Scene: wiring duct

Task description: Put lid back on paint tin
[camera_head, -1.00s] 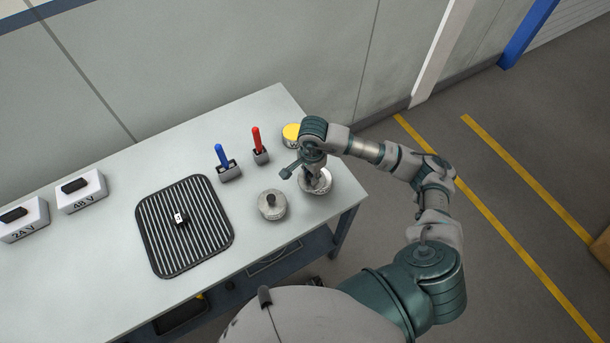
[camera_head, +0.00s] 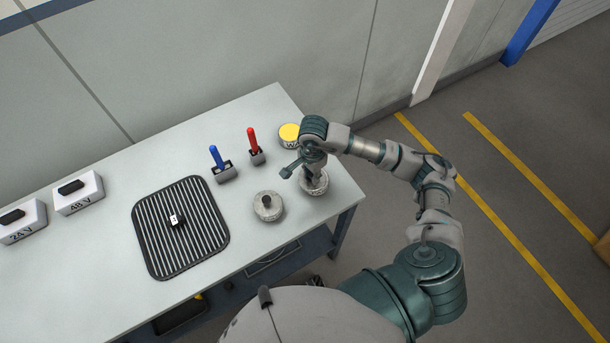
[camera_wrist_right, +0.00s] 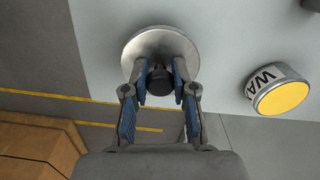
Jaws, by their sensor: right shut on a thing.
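My right gripper (camera_head: 312,176) is over the right front part of the table, pointing down. In the right wrist view the gripper (camera_wrist_right: 160,84) is shut on the dark knob (camera_wrist_right: 160,78) of a round grey metal lid (camera_wrist_right: 150,44). In the head view this round metal piece (camera_head: 318,189) shows only partly beneath the gripper, and I cannot tell whether it rests on a tin. A second round grey metal piece with a dark knob on top (camera_head: 268,207) stands just left of it. My left gripper is not in view.
A yellow-topped tin (camera_head: 290,133) with lettering on its side stands behind the gripper. A ribbed black mat (camera_head: 180,245) carries a small item. White boxes (camera_head: 78,195) stand at left. The table's right edge is close.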

